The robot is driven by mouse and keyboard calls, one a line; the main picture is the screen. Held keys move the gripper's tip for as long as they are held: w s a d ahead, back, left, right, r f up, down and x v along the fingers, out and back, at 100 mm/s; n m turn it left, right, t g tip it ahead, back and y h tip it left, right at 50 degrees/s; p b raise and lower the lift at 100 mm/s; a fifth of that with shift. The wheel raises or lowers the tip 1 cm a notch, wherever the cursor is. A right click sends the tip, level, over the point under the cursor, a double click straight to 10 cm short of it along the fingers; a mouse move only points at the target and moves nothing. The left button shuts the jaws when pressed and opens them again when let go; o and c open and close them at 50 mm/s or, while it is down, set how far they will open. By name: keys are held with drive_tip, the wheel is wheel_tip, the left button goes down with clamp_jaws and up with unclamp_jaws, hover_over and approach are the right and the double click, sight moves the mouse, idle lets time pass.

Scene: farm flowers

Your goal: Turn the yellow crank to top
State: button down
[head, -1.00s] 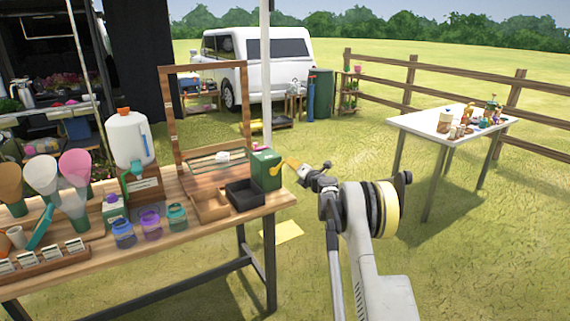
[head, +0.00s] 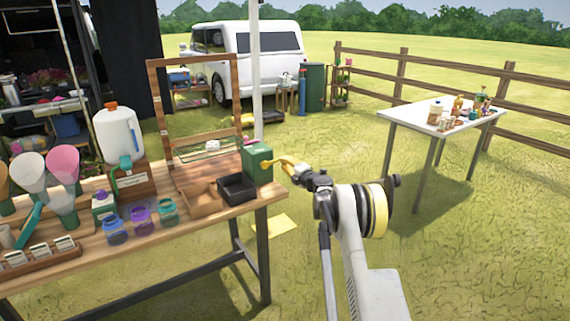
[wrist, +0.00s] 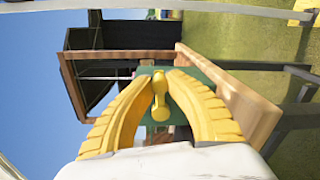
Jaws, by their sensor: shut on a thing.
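A green box (head: 257,150) stands at the right end of the wooden bench and carries the yellow crank (head: 266,164) on its right side. My gripper (head: 279,161) has yellow fingers and reaches the crank from the right. In the wrist view the crank (wrist: 160,101) lies between the two curved fingers of my gripper (wrist: 161,78), which are shut on it. The green box (wrist: 204,66) is behind it, partly hidden by the fingers. The crank's exact angle is hard to tell.
The wooden bench (head: 235,208) holds a black tray (head: 237,188), a wooden frame (head: 238,100), jars and funnels left of the box. A white table (head: 410,116) with small items stands at the right. Grass between bench and table is open.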

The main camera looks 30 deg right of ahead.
drive_tip(key=shift+a, duration=0.15)
drive_tip(key=c, duration=1.3)
unclamp_jaws()
drive_tip(key=shift+w+f, duration=0.1)
drive_tip(key=shift+w, duration=0.05)
drive_tip(key=shift+s, duration=0.2)
drive_tip(key=s, duration=1.1)
drive_tip(key=shift+s+d+r, duration=0.25)
drive_tip(key=shift+s+r, duration=0.1)
